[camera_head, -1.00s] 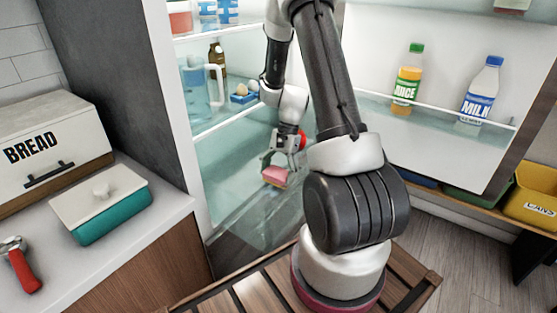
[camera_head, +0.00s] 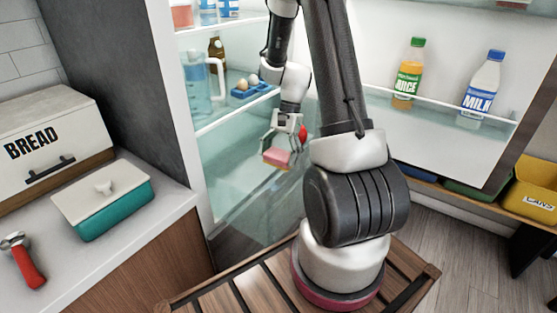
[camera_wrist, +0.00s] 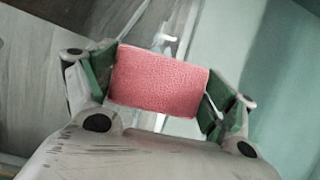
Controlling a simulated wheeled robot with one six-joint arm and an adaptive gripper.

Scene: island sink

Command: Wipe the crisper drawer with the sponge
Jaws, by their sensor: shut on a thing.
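A pink sponge (camera_head: 276,157) is held between the fingers of my gripper (camera_head: 284,138). In the wrist view the sponge (camera_wrist: 158,80) sits squeezed between the green finger pads of my gripper (camera_wrist: 158,92). The crisper drawer (camera_head: 262,205) is a clear, glassy bin low in the open fridge. My gripper and the sponge are at the drawer, in its upper part. I cannot tell whether the sponge touches a drawer surface. The drawer's right part is hidden behind my arm.
A fridge shelf above holds a pitcher (camera_head: 198,85), a brown bottle (camera_head: 217,55) and a blue egg tray (camera_head: 252,89). The open door holds juice (camera_head: 408,75) and milk (camera_head: 481,90). A counter with a bread box (camera_head: 50,135) and teal dish (camera_head: 110,208) stands left.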

